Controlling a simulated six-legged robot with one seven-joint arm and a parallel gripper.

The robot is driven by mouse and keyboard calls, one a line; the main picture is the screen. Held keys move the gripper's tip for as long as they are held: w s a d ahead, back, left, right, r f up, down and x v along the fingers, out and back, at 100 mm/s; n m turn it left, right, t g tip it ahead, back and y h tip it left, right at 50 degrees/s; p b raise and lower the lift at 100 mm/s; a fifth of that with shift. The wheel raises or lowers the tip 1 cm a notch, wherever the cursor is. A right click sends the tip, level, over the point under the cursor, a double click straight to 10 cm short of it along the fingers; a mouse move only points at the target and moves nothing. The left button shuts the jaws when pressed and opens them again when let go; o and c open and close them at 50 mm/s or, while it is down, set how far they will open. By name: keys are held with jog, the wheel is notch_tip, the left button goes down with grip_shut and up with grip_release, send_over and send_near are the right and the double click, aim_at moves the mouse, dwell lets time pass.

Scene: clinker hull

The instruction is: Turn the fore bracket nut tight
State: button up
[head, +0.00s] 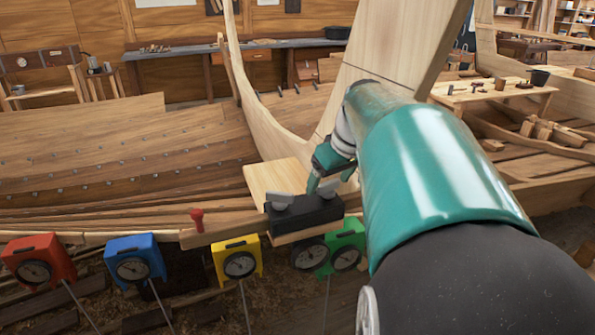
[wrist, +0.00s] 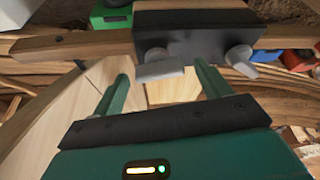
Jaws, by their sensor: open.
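A black bracket (head: 305,214) sits on the boat's top edge and carries two grey wing nuts. One nut (head: 279,201) is at its left; the other nut (head: 328,188) is at its right, beside my gripper (head: 329,181). In the wrist view the bracket (wrist: 200,32) is at the top, and left and right are swapped. There, the nut near my gripper (wrist: 160,72) shows between the two green fingertips (wrist: 160,66), its wing lying crosswise. The other nut (wrist: 240,61) is outside the right finger. My fingers are open and apart from the nut's sides. I cannot tell which nut is the fore one.
A red-handled peg (head: 197,219) stands left of the bracket. The pale stem post (head: 395,50) rises behind my arm.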

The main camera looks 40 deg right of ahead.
jog(key=shift+c, duration=0.3)
jog(key=c, duration=0.9)
jog(key=shift+m, duration=0.4)
jog(key=m+h, duration=0.1)
jog(key=m, duration=0.2)
jog(key=shift+a+m+h, duration=0.1)
jog(key=shift+m+h, duration=0.2)
jog(key=shift+w+m+g+h, duration=0.1)
jog(key=shift+m+g+h, duration=0.25)
jog(key=shift+m, duration=0.75)
jog(key=shift+m+g+h, duration=0.35)
jog(key=shift+m, duration=0.75)
jog(key=o, duration=1)
jog(key=shift+c, duration=0.2)
